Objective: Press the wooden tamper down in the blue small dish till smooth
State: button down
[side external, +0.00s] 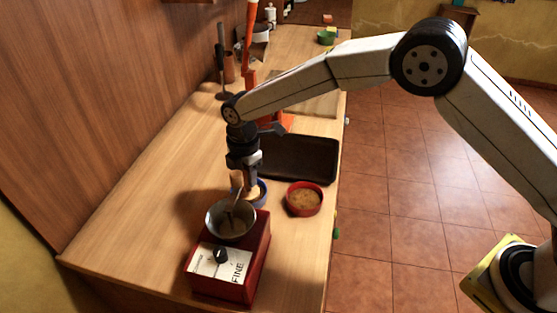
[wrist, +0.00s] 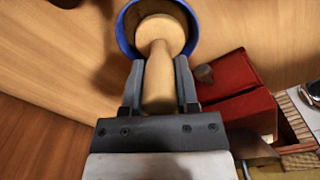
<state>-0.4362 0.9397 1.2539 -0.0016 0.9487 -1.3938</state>
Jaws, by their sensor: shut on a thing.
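The wooden tamper (wrist: 161,32) is held by its handle in my gripper (wrist: 160,72), which is shut on it. In the wrist view the tamper's round head is inside the rim of the blue small dish (wrist: 124,36). Whether it touches what is in the dish cannot be told. In the side external view my gripper (side external: 241,166) points down at the dish (side external: 264,193), which is partly hidden behind the tamper and the grinder's hopper. The dish's contents are hidden by the tamper head.
A red grinder (side external: 246,262) with a metal hopper (side external: 230,222) stands close in front of the dish. A red bowl of brown grounds (side external: 304,198) stands to the right. A dark tray (side external: 300,158) lies behind. The counter's left side (side external: 150,215) is clear.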

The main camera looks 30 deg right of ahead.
jog(key=shift+f, duration=0.3)
jog(key=shift+f, duration=0.65)
jog(key=shift+r, duration=1.05)
jog(key=shift+d, duration=0.3)
jog(key=shift+f, duration=0.15)
jog(key=shift+f, duration=0.9)
